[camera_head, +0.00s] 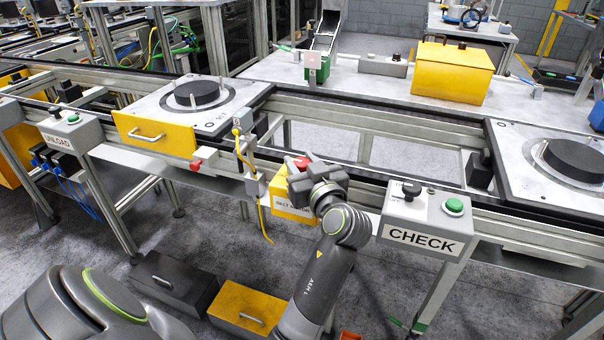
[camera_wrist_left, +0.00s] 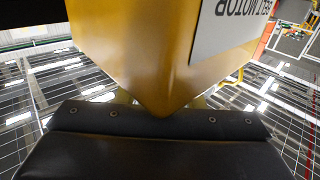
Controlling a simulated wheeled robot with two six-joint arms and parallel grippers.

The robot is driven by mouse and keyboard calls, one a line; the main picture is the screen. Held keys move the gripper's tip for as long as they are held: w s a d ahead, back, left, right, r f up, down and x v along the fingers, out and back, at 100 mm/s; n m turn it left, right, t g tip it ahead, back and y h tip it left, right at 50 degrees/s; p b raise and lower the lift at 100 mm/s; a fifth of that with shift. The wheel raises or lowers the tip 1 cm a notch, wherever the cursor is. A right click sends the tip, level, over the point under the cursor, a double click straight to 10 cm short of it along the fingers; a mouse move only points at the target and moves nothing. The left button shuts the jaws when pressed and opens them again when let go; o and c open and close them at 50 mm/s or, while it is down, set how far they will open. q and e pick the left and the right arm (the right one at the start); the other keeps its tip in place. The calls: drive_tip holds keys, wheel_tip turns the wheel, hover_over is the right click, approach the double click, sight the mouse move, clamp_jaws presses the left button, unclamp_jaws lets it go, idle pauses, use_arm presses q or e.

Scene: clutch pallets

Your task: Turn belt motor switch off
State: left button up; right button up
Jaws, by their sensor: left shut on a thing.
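The belt motor switch is a yellow box (camera_head: 290,203) labelled BELT MOTOR, on the front rail of the conveyor. A red part (camera_head: 301,162) shows at its top, just behind my gripper. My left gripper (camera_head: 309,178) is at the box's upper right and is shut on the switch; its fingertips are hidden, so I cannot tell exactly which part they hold. In the left wrist view the yellow box (camera_wrist_left: 150,45) fills the upper middle, its label upside down, close to my dark gripper body (camera_wrist_left: 155,122). The switch's position cannot be read. My right gripper is not in view.
A CHECK box (camera_head: 425,222) with a black knob and green button stands right of my arm. A grey post (camera_head: 245,160) with a yellow cable is left of the switch. An UNLOAD box (camera_head: 70,128) is far left. Bins (camera_head: 250,308) lie on the floor below.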

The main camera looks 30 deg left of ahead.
use_arm(q)
drive_tip(key=shift+r+g, duration=0.15)
drive_tip(key=shift+g, duration=0.15)
drive_tip(key=o, duration=0.9)
drive_tip(key=shift+f, duration=0.2)
